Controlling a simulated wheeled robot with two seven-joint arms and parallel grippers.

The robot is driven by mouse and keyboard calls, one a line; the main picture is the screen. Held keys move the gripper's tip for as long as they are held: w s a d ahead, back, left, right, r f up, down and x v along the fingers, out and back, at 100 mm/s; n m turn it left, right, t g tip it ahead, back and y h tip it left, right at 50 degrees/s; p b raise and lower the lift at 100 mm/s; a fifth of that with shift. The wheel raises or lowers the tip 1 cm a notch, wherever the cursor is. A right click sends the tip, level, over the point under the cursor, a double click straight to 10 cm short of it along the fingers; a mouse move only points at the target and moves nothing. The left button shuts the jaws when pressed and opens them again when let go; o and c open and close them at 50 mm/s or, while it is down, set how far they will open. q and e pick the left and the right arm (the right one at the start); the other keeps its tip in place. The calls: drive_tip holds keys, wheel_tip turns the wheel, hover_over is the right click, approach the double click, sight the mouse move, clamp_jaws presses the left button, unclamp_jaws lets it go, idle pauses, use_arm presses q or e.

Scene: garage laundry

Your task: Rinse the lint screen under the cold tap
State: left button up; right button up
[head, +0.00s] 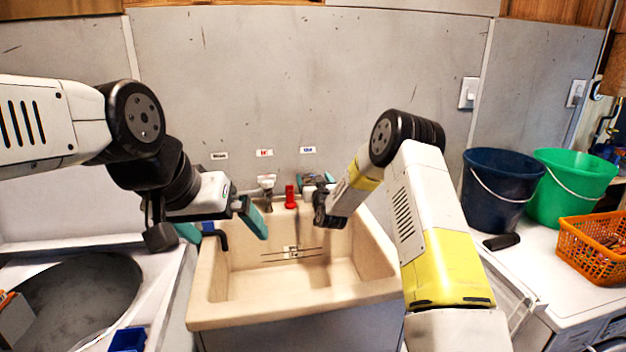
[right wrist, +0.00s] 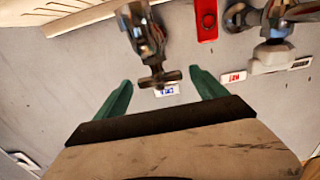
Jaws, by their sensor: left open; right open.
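The beige sink (head: 205,300) stands in the middle. The cold tap's metal body and cross handle (right wrist: 150,60) show in the right wrist view, near the blue-lettered label (right wrist: 166,90). My right gripper (head: 318,180) is at the back of the sink. Its open green fingers are on either side of the tap's handle; contact cannot be told. My left gripper (head: 222,226) is open above the sink's left rim. A pale piece with thin dark lines (head: 291,252) shows inside the sink; I cannot tell whether it is the lint screen.
The hot tap (head: 267,190) and a red object (head: 290,196) are left of my right gripper. Blue (head: 495,190) and green (head: 570,185) buckets and an orange basket (head: 592,245) stand at right. A round dark opening (head: 75,300) is at left.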

drive_tip(key=shift+w+a, duration=0.1)
drive_tip(key=shift+w, duration=0.35)
drive_tip(key=c, duration=1.4)
drive_tip(key=shift+d+n+g+y, duration=0.15)
drive_tip(key=shift+n+y, duration=0.3)
drive_tip(key=shift+y, duration=0.25)
drive_tip(key=shift+d+n+g+y, duration=0.15)
drive_tip(key=shift+n+y, duration=0.3)
drive_tip(key=shift+y, duration=0.25)
drive_tip(key=shift+o, duration=0.2)
drive_tip(key=shift+w+a+n+g+y, duration=0.1)
drive_tip(key=shift+n+g+y, duration=0.7)
drive_tip(key=shift+y, duration=0.4)
drive_tip(key=shift+n+g+y, duration=0.6)
drive_tip(key=shift+n+y, duration=0.4)
drive_tip(key=shift+y, duration=0.2)
drive_tip(key=o, duration=1.4)
drive_tip(key=shift+c, duration=0.2)
